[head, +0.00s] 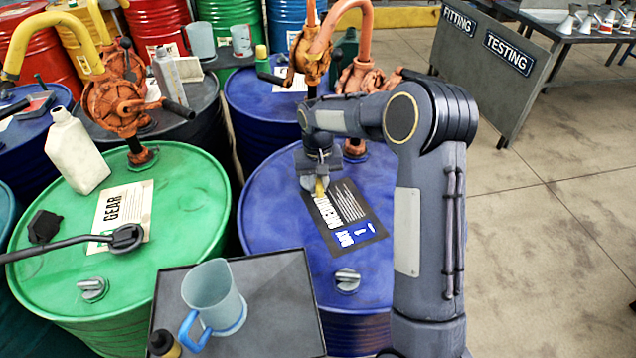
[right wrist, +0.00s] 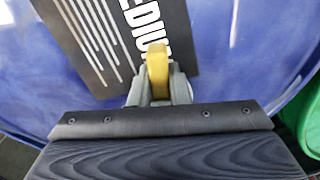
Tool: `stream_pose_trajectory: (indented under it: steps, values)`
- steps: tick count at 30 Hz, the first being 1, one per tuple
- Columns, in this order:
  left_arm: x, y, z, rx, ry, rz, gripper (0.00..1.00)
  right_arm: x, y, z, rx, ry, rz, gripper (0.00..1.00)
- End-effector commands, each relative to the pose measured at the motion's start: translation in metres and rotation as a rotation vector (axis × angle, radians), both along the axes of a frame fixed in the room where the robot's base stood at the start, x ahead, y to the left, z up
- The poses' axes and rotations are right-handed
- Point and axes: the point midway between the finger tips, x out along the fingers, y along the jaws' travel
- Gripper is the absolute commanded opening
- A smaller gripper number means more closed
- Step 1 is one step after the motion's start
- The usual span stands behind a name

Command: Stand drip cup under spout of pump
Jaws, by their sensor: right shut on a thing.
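My right gripper (head: 320,188) is low over the blue drum (head: 270,215), at its dark printed label (head: 345,215). It is shut on a small yellow thing (right wrist: 157,68), which stands out between the grey fingers in the right wrist view. Its full shape is hidden, so I cannot tell whether this is the drip cup. An orange pump (head: 358,78) stands on the same drum behind my right arm, which partly hides it. A second orange pump (head: 113,103) with a yellow pipe is farther left. My left gripper is not in view.
A dark tray (head: 275,300) at the front holds a grey-blue jug (head: 213,292) with a blue handle. A green drum (head: 185,210) on the left carries a white bottle (head: 76,150). More drums crowd the back. Open floor (head: 550,230) lies to the right.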

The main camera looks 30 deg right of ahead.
Motion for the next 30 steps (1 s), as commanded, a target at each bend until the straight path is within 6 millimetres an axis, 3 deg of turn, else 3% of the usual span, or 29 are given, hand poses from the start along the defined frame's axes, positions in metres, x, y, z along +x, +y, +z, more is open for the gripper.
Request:
stream_pose_trajectory:
  steps: [12, 13, 17, 25, 30]
  values:
    - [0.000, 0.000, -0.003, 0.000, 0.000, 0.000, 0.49, 0.000, 0.000, -0.009, 0.000, -0.002, 0.000, 0.00]
    - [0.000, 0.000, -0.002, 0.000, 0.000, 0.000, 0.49, 0.000, 0.000, -0.007, 0.001, -0.001, 0.000, 0.20]
    - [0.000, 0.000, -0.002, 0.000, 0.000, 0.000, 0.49, 0.000, 0.000, -0.007, 0.001, -0.001, 0.000, 0.37]
    - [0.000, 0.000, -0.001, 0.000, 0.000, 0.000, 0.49, 0.000, 0.000, -0.006, 0.000, -0.002, 0.000, 0.38]
    - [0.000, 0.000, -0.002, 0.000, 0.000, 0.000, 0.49, 0.001, 0.000, 0.008, 0.000, -0.005, -0.001, 0.38]
